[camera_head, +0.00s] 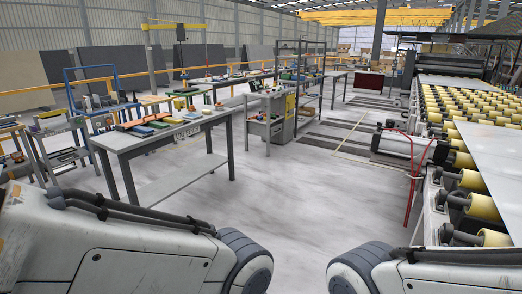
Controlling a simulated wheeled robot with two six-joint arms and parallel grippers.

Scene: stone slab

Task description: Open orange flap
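I cannot make out a clear orange flap. A small orange flat piece (130,125) lies on the grey workbench (168,138) at left, beside blue and green pieces; it is too small to tell whether it is a flap. A grey cabinet machine (283,120) with a yellow-orange side panel stands behind the bench's right end; its details are too small to read. Parts of my two arms fill the bottom left and bottom right corners. Neither gripper shows.
A roller conveyor (480,115) with yellow rollers and a slab runs along the right. A red hose frame (410,180) stands at its near side. More benches and racks stand at the left and back. The pale floor (290,190) in the middle is clear.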

